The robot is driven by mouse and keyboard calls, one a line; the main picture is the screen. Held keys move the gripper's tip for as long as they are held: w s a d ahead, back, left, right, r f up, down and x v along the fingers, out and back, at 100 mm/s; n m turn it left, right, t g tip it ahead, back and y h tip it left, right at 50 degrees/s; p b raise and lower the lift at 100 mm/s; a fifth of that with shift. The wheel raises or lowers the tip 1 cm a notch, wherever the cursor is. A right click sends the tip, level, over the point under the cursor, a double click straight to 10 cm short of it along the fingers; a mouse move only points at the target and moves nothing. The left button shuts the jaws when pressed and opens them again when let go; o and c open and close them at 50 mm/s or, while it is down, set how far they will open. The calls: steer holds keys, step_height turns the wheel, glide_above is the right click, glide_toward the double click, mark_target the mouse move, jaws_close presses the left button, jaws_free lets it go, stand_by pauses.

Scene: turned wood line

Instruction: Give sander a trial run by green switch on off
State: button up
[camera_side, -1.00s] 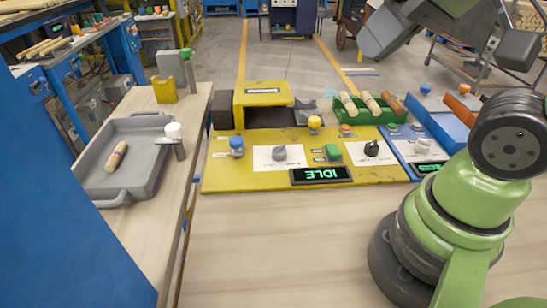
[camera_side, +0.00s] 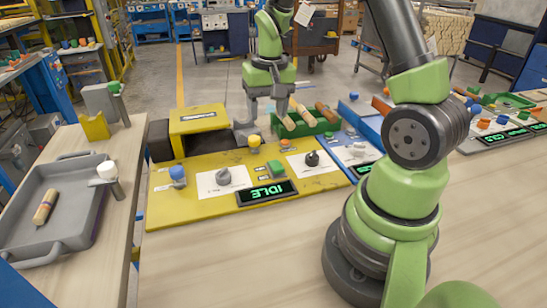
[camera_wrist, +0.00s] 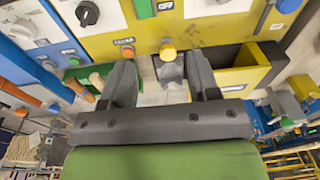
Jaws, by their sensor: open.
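The green switch (camera_side: 275,168) sits on the yellow sander panel (camera_side: 175,213), behind a display (camera_side: 267,192) that reads IDLE. In the wrist view the green switch (camera_wrist: 143,8) is at the top edge, beside a small OFF sign (camera_wrist: 166,8). My gripper (camera_side: 266,112) is open and empty, pointing down above the back of the panel, behind the switch and apart from it. In the wrist view my gripper (camera_wrist: 162,75) has its fingers spread, with an orange button (camera_wrist: 126,52) and a yellow knob (camera_wrist: 168,50) just beyond them.
The panel also bears a blue button (camera_side: 177,173), a grey knob (camera_side: 223,177) and a black knob (camera_side: 312,158). A yellow housing (camera_side: 197,119) stands behind at left. A green tray (camera_side: 318,127) holds dowels. A grey tray (camera_side: 75,228) with one dowel lies left.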

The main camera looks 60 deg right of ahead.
steer(key=g, duration=0.1)
glide_toward(274, 161)
steer(key=shift+m, duration=0.3)
step_height(274, 161, down, 9)
steer(key=shift+r, duration=0.15)
